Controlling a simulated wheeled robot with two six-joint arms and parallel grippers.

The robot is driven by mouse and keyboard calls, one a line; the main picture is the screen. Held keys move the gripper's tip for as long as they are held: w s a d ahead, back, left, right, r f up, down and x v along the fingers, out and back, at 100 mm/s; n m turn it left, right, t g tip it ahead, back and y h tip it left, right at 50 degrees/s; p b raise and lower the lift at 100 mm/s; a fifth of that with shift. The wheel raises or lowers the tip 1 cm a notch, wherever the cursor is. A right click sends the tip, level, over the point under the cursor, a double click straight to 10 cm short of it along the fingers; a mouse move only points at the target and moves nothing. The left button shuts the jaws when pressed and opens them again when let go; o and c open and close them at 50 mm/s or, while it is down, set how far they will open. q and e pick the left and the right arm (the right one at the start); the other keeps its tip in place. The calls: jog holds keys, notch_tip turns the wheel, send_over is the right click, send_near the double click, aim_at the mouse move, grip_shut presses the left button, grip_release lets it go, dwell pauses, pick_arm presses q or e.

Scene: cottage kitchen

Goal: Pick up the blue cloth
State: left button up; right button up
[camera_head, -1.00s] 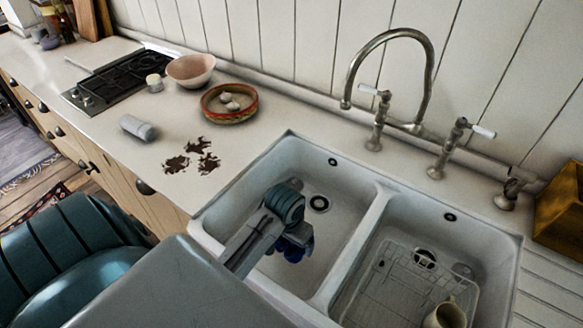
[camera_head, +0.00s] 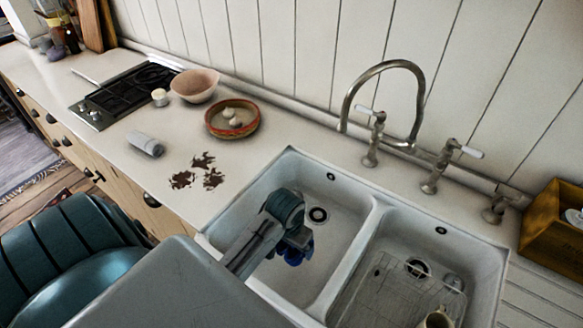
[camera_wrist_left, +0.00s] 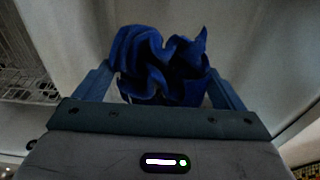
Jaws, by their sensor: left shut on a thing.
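The blue cloth (camera_wrist_left: 160,65) is crumpled and bunched between the two fingers of my left gripper (camera_wrist_left: 162,88) in the left wrist view. The gripper is shut on it. In the head view my left gripper (camera_head: 296,246) is over the left basin of the white sink (camera_head: 335,165), pointing down. Only a small part of the cloth (camera_head: 294,257) shows there, below the gripper; my wrist hides the rest. I cannot tell whether the cloth touches the basin floor. My right gripper is not in view.
A tap (camera_head: 412,120) arches behind the sink. The right basin holds a wire rack (camera_head: 385,290) and a mug (camera_head: 437,318). On the counter are dark stains (camera_head: 205,175), a grey cylinder (camera_head: 146,143), a red-rimmed dish (camera_head: 232,132), a pink bowl (camera_head: 195,85) and a hob (camera_head: 122,95).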

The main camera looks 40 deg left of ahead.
pick_arm(q)
jog(key=shift+r+p, duration=1.1)
jog(key=shift+r, duration=0.05)
notch_tip(320, 180, up, 2)
jog(key=shift+r+p, duration=0.15)
jog(key=shift+p, duration=0.85)
jog(key=shift+r, duration=1.3)
